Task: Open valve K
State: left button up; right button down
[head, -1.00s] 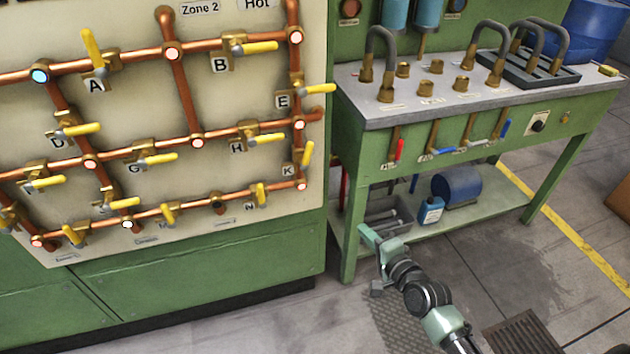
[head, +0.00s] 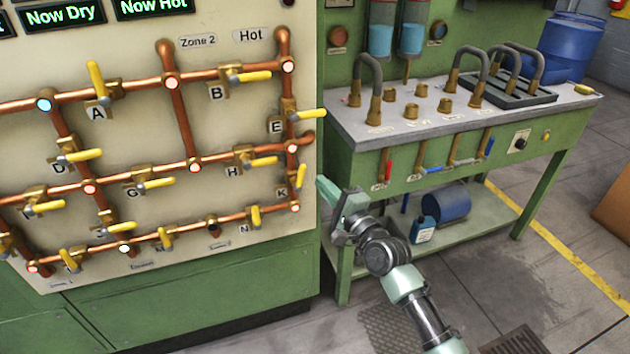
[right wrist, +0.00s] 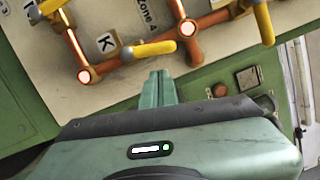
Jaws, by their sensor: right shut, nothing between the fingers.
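Valve K's yellow handle (head: 301,174) is at the lower right of the pipe panel, above and right of its "K" label (head: 282,193). The handle points up, roughly along the short copper pipe there. In the right wrist view the yellow handle (right wrist: 150,50) lies right of the "K" label (right wrist: 107,43). My right gripper (head: 325,189) is shut and empty, right of valve K in the head view. In the right wrist view its fingertips (right wrist: 158,78) are just below the handle, apparently apart from it. My left gripper is not in view.
Valve E's yellow handle (head: 307,115) sticks out to the right above K. Valve H (head: 255,162) and valve N (head: 256,217) are left of K. A green workbench (head: 470,145) with hoses stands right of the panel. Open floor lies in front.

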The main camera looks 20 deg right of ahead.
aim_at(302, 174)
jog(key=shift+w+a+r, duration=0.15)
jog(key=shift+w+a, duration=0.15)
jog(key=shift+a, duration=0.25)
jog(key=shift+w+a+r, duration=0.15)
jog(key=shift+w+a, duration=0.1)
jog(key=shift+a, duration=0.25)
jog(key=a+r+n+p, duration=0.1)
jog(key=p, duration=0.2)
jog(key=shift+w+r+n, duration=0.1)
jog(key=shift+r+n, duration=0.1)
jog(key=shift+n, duration=0.1)
jog(key=shift+a+n+p, duration=0.15)
jog(key=shift+n+p, duration=0.25)
jog(key=shift+p, duration=0.05)
jog(key=shift+a+f+n+g, duration=0.1)
jog(key=shift+a+n+g, duration=0.05)
jog(key=shift+n+g, duration=0.2)
